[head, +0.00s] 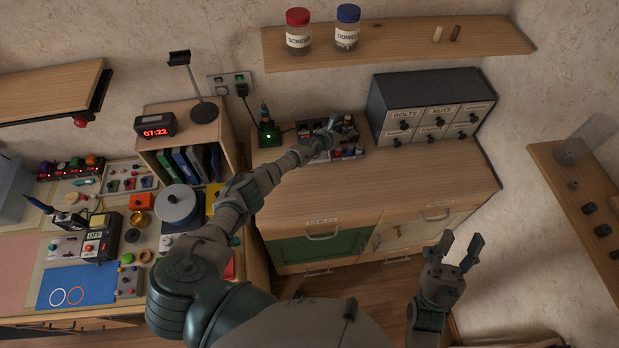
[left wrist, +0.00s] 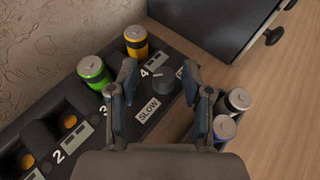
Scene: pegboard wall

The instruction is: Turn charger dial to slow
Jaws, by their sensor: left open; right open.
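The battery charger (head: 352,153) stands on the wooden counter at the back, mostly behind my left gripper (head: 333,128). In the left wrist view it is a dark unit with numbered slots and a grey round dial (left wrist: 164,82). A white SLOW label (left wrist: 148,108) is beside the dial. My left gripper (left wrist: 158,75) is open, with its fingers on either side of the dial; I cannot tell whether they touch it. The dial's setting is not clear. My right gripper (head: 461,245) is open and empty, away from the counter at the lower right.
A green battery (left wrist: 93,72) and an orange battery (left wrist: 137,42) sit in the charger. Two more batteries (left wrist: 237,100) stand beside the right finger. A dark drawer cabinet (head: 425,103) is right of the charger. A device with a green light (head: 268,134) is left. The counter front is clear.

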